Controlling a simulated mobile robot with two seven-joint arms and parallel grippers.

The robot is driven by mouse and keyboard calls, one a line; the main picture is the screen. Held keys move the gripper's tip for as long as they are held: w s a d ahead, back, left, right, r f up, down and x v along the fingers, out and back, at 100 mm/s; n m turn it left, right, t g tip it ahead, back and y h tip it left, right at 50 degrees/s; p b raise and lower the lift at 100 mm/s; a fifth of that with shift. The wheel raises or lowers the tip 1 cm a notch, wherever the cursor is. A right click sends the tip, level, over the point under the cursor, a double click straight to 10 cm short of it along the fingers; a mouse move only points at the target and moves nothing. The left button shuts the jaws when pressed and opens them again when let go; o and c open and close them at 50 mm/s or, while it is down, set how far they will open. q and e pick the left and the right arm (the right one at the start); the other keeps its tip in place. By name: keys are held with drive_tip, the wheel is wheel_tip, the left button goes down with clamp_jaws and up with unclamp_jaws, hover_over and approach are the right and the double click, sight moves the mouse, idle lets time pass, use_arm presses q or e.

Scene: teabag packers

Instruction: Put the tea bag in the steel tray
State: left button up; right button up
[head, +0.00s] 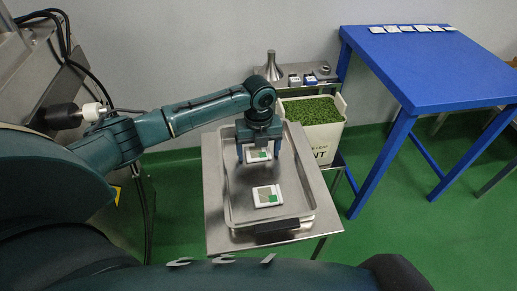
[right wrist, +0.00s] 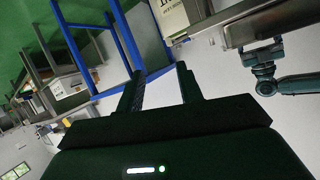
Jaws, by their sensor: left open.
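The steel tray (head: 226,185) lies on a small metal table in the head view. A white square tea bag with a green and brown print (head: 267,196) lies flat in the tray's near half. A second, similar tea bag (head: 258,156) shows between and just below the fingers of my left gripper (head: 258,158). My left gripper points down over the tray's far half and is open. I cannot tell whether that bag touches the tray floor. My right gripper (right wrist: 160,74) is open and empty in the right wrist view, away from the tray.
A white bin of green leaves (head: 312,110) stands behind the tray at right. A steel funnel (head: 272,66) and small packets (head: 309,79) sit on a shelf behind it. A blue table (head: 430,70) at right carries several flat packets in a row. The tray's near right is clear.

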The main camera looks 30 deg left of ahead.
sight(259, 155)
use_arm(q)
drive_tip(key=shift+r, duration=0.1)
wheel_tip(259, 155, up, 12)
drive_tip(key=p, duration=0.1)
drive_tip(key=shift+p, duration=0.3)
drive_tip(key=shift+r, duration=0.1)
